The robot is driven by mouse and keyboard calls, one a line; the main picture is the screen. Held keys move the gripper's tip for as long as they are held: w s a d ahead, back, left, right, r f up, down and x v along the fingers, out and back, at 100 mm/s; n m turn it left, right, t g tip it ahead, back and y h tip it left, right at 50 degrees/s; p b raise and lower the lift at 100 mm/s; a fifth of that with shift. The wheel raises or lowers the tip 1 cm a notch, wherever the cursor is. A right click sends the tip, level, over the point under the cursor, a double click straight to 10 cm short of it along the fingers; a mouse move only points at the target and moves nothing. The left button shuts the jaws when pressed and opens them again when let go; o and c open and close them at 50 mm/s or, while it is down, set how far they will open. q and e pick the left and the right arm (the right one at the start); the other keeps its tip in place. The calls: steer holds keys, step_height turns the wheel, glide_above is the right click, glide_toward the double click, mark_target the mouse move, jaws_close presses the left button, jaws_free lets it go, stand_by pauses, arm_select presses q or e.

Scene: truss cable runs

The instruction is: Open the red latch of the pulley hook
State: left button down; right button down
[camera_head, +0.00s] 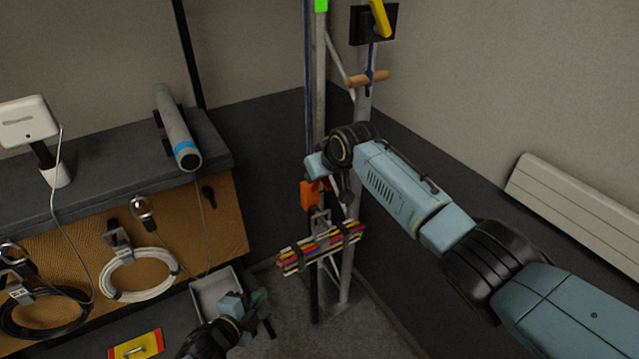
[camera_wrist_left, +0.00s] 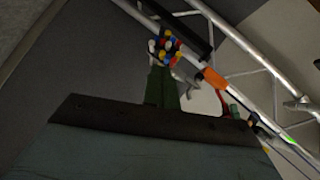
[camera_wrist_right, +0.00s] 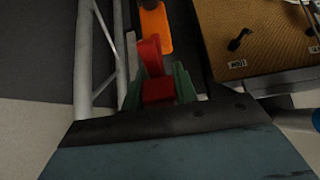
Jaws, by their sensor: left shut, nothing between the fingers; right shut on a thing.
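The orange pulley hook (camera_head: 309,194) hangs at the truss in the middle of the head view. It shows in the right wrist view (camera_wrist_right: 155,30) and the left wrist view (camera_wrist_left: 213,77). Its red latch (camera_wrist_right: 151,58) lies between the green fingers of my right gripper (camera_wrist_right: 159,88), which are shut on it. In the head view my right wrist partly covers the latch. I cannot tell how far the latch is turned. My left gripper (camera_head: 262,310) is shut and empty, low and left of the hook, apart from it.
A strapped bundle of coloured cables (camera_head: 322,248) hangs below the hook. The truss (camera_head: 318,110) stands behind it. At left, a bench (camera_head: 100,165) has a panel with coiled white (camera_head: 138,274) and black cables. A grey tray (camera_head: 213,290) lies near my left gripper.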

arm_select(q)
steer(key=w+d+r+m+h, duration=0.2)
steer(key=d+r+m+h, duration=0.15)
steer(key=r, duration=0.35)
steer(key=w+d+r+m+h, duration=0.1)
steer(key=d+r+m+h, duration=0.15)
steer(key=r+m, duration=0.35)
steer(key=w+d+r+m+h, duration=0.2)
steer(key=d+r+m, duration=0.15)
steer(key=r, duration=0.55)
arm_select(e)
steer(key=shift+f, duration=0.1)
arm_select(q)
steer(key=w+d+r, duration=0.2)
steer(key=w+d, duration=0.3)
steer(key=w, duration=0.4)
steer(key=shift+w+t, duration=0.3)
steer(key=shift+t, duration=0.1)
arm_select(e)
steer(key=shift+s, duration=0.1)
